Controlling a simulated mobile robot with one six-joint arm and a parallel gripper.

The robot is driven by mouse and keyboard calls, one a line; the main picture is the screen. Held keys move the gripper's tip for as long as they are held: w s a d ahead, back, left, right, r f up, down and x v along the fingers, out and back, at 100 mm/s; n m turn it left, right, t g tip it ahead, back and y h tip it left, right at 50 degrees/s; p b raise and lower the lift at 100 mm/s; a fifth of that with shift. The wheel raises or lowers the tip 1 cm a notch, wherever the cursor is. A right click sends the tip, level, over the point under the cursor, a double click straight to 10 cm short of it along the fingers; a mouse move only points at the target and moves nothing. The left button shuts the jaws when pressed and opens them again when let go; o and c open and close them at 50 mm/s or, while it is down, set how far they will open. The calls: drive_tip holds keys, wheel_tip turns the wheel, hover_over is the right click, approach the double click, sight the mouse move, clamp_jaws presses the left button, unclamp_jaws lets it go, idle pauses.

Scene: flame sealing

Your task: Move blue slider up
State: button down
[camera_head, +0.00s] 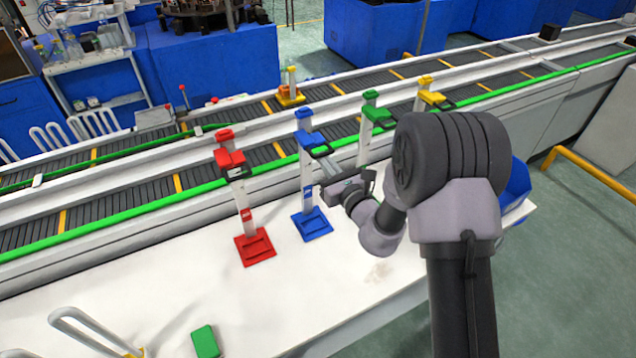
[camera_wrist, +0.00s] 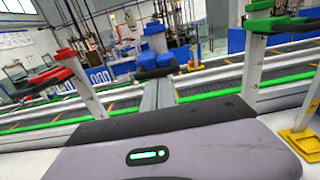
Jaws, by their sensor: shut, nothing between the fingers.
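The blue slider (camera_head: 311,140) sits high on its upright white post, which rises from a blue base (camera_head: 312,224) on the white table. My gripper (camera_head: 327,165) is shut and empty, with its fingertips beside the post, just below the slider's black handle. In the wrist view the blue slider (camera_wrist: 155,57) stands straight ahead, and my gripper (camera_wrist: 158,88) shows as narrow grey fingers under the black handle. I cannot tell whether they touch it. The fingers hide part of the blue post in the wrist view.
A red slider (camera_head: 230,160) stands on a post to the left. A green slider (camera_head: 376,114) and a yellow slider (camera_head: 434,98) stand to the right. A conveyor (camera_head: 140,177) runs behind the table. A green block (camera_head: 205,341) lies at the table's front.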

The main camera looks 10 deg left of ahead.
drive_tip(key=shift+r+p, duration=0.35)
drive_tip(key=shift+r, duration=0.4)
drive_tip(key=f+b+v, duration=0.1)
drive_tip(key=b+v, duration=0.4)
drive_tip(key=v, duration=0.5)
drive_tip(key=shift+f, duration=0.4)
